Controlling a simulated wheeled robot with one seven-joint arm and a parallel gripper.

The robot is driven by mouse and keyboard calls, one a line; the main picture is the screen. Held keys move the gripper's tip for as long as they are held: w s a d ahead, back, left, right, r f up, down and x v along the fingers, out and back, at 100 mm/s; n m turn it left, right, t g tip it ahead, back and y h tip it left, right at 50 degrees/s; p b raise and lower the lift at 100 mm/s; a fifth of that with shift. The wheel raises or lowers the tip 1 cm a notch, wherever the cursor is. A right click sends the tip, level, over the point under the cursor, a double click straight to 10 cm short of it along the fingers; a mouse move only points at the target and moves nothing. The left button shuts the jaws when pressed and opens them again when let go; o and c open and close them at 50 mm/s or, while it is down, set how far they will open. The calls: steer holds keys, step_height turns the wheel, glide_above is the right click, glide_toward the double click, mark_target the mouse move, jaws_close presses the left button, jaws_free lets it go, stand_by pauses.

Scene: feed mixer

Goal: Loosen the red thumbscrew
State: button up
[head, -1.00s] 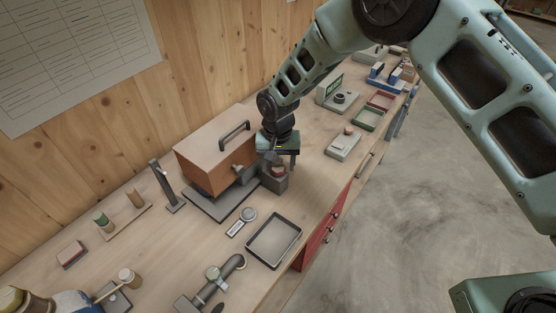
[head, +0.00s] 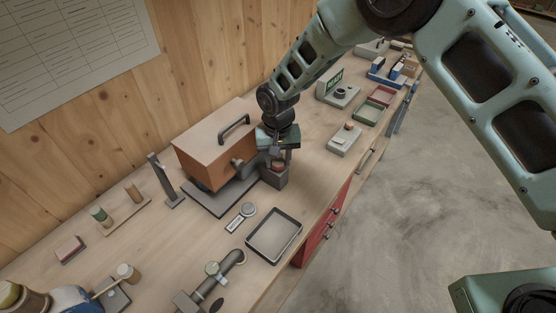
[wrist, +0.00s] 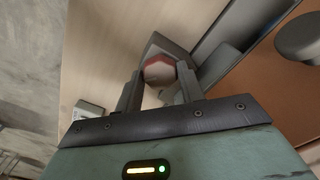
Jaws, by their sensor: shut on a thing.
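The red thumbscrew (wrist: 158,68) shows in the wrist view as a knob with a pale top and red sides, between my fingertips. It stands on a grey block (head: 274,180) at the right end of the mixer's base. My gripper (wrist: 158,82) is shut on the thumbscrew from above. In the head view my gripper (head: 277,160) partly covers the knob. The mixer's orange-brown box (head: 212,146) with a dark handle stands just left of my gripper. A dark round part (wrist: 302,38) on the box shows at the right of the wrist view.
A black-rimmed tray (head: 256,253) lies in front of the mixer, with a round gauge-like piece (head: 248,210) beside it. A dark upright stand (head: 165,180) is to the left. A small pale box (head: 344,140) and a green tray (head: 369,113) lie to the right.

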mark_target(278, 162)
steer(key=shift+n+b, duration=1.55)
steer(key=shift+n, duration=0.75)
steer(key=o, duration=1)
steer(key=shift+c, duration=0.2)
steer(key=shift+r, duration=0.15)
step_height(278, 162, up, 17)
steer(key=b, duration=0.5)
steer(key=shift+r, duration=0.1)
